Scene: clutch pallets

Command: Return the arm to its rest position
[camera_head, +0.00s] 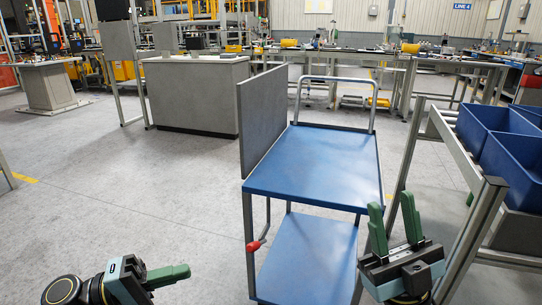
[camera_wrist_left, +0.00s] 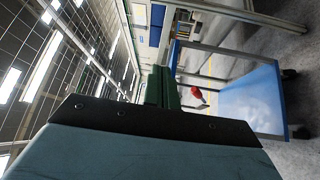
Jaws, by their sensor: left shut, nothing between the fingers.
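My left gripper (camera_head: 186,271) is at the bottom left of the head view, with its green fingers together and pointing right. It is empty, over open floor to the left of the cart. In the left wrist view its green fingers (camera_wrist_left: 163,86) are pressed together, with nothing between them. My right gripper (camera_head: 393,222) is at the bottom right of the head view, its green fingers pointing up and apart, with nothing seen between them. It appears in front of the cart's right side.
A blue two-shelf cart (camera_head: 318,165) with a grey side panel (camera_head: 262,115) and a red-tipped lever (camera_head: 253,246) stands ahead. Blue bins (camera_head: 512,165) sit on a metal rack at right. A grey cabinet (camera_head: 195,95) stands further back. The floor at left is clear.

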